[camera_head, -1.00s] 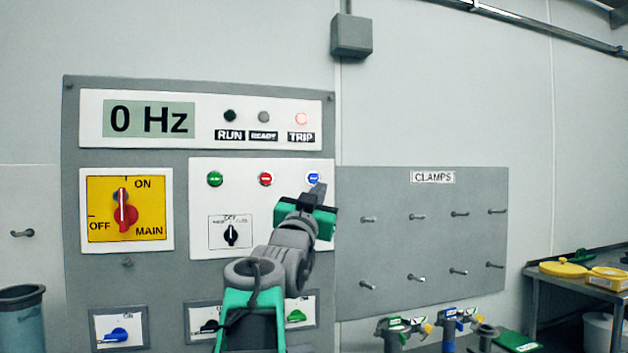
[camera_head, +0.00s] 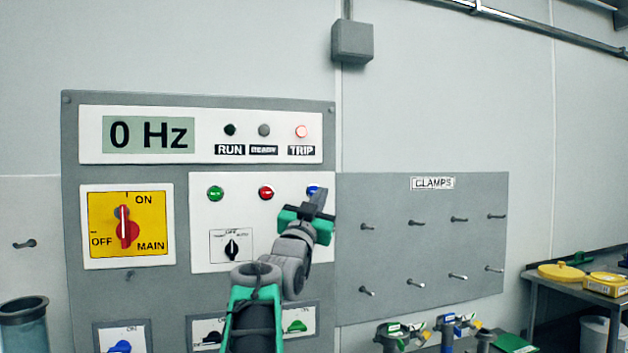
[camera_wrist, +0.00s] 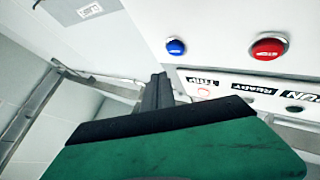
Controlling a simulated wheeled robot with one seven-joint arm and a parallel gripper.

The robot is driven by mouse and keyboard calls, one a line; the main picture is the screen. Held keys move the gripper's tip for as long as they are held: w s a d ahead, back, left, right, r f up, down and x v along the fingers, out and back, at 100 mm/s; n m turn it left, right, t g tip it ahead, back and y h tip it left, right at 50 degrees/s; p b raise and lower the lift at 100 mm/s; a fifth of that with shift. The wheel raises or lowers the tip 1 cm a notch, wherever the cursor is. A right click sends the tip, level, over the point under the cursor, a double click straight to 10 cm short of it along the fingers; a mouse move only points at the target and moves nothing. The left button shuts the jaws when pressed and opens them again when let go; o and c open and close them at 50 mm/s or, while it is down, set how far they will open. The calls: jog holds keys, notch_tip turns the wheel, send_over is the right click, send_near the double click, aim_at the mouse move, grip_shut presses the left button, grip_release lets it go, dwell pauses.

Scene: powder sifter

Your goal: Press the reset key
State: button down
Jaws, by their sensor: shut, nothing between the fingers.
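The blue button (camera_head: 313,190), at the right of the row of buttons on the control panel, is partly hidden behind my gripper in the head view. Its label cannot be read. It also shows whole in the wrist view (camera_wrist: 176,46). My gripper (camera_head: 319,196) is shut and empty, its fingertips just in front of or beside the blue button. In the wrist view the fingertips (camera_wrist: 158,82) stand apart from the button in the picture; I cannot tell the depth gap.
The red button (camera_head: 266,193) and green button (camera_head: 215,193) sit to the left. The TRIP lamp (camera_head: 301,131) glows red, and the display (camera_head: 149,134) reads 0 Hz. The main switch (camera_head: 127,228) is lower left. A clamps board (camera_head: 430,250) is at right.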

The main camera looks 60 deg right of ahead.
aim_at(314, 191)
jog(key=shift+w+d, duration=0.9)
jog(key=shift+w, duration=0.05)
jog(key=shift+d, duration=0.1)
dwell(1.3)
jog(key=shift+w+d, duration=0.2)
jog(key=shift+w, duration=0.05)
jog(key=shift+w+d, duration=0.3)
jog(key=shift+w, duration=0.05)
dwell(0.6)
dwell(0.4)
jog(key=shift+s+a+b, duration=0.55)
jog(key=shift+s+b, duration=0.05)
jog(key=shift+b, duration=0.3)
jog(key=shift+f, duration=0.1)
